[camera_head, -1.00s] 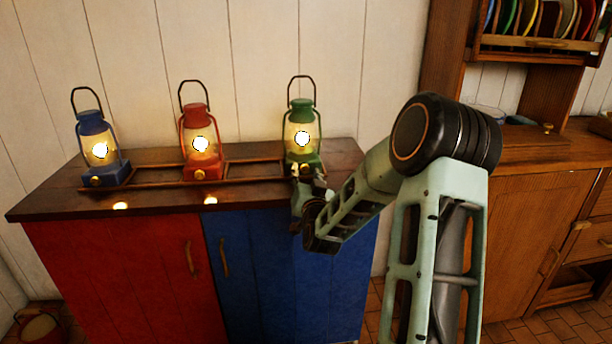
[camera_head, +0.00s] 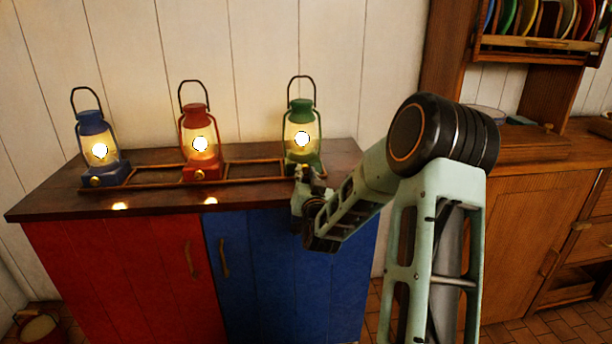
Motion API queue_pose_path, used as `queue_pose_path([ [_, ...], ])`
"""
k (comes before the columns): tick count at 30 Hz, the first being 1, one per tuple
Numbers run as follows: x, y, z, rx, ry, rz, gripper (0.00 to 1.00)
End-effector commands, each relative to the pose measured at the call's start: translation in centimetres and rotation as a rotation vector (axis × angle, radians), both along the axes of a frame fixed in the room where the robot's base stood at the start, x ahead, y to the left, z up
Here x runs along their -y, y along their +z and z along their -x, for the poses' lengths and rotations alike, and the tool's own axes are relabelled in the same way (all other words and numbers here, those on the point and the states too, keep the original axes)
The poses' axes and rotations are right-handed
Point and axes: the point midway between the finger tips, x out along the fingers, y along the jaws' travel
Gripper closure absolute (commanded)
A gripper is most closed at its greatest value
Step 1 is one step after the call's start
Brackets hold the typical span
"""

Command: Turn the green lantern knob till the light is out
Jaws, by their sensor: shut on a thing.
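The green lantern (camera_head: 301,117) stands at the right end of the wooden rack on the cabinet top, and its light is lit. My gripper (camera_head: 302,170) is at the lantern's front base, shut on the knob there. The gripper hides the knob and part of the base. My arm comes in from the right, with the wrist in front of the cabinet's top edge.
A lit red lantern (camera_head: 200,140) and a lit blue lantern (camera_head: 97,145) stand to the left on the same cabinet top (camera_head: 160,202). A wooden dresser (camera_head: 520,185) with a plate rack is at the right. The wall is close behind the lanterns.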

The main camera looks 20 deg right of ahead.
Motion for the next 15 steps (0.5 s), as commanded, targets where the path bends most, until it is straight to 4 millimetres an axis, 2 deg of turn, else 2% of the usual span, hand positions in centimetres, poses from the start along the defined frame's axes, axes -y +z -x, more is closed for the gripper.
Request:
queue_pose_path([
  [8, -0.15, -0.27, -0.05, -0.041, 0.002, 0.154, 1.00],
  [15, -0.12, -0.36, -0.05, -0.099, 0.000, 0.354, 1.00],
])
